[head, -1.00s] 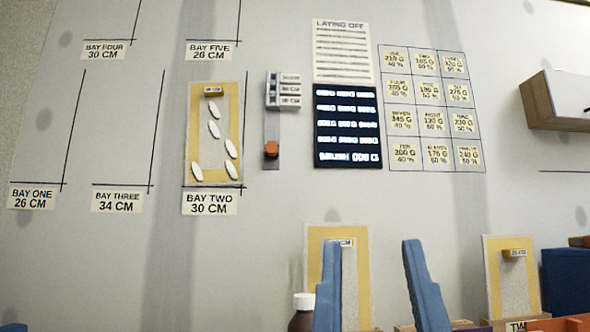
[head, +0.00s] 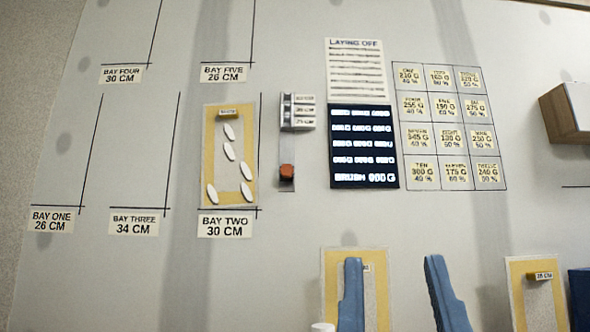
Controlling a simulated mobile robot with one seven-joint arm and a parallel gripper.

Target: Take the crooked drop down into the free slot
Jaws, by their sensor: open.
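A yellow-bordered drop (head: 209,150) with a grey middle hangs on the wall in bay two. It has a small tab (head: 229,113) at its top and several white oval patches on its face. Its side lies close to the bay's dark line; I cannot clearly tell a tilt. Two similar yellow-bordered drops stand lower down, one behind my gripper (head: 393,262) and one at the right (head: 516,285). My gripper's two blue fingers are apart and empty, low in the picture, well right of and below the bay-two drop. The slots are below the picture, so no free slot shows.
Bay one (head: 50,219), bay three (head: 138,223), bay four (head: 122,75) and bay five (head: 224,73) are bare wall. A slider gauge (head: 286,172), a dark board (head: 363,146) and a label grid (head: 450,128) are right of the drop. A wall cabinet (head: 562,115) juts out at right.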

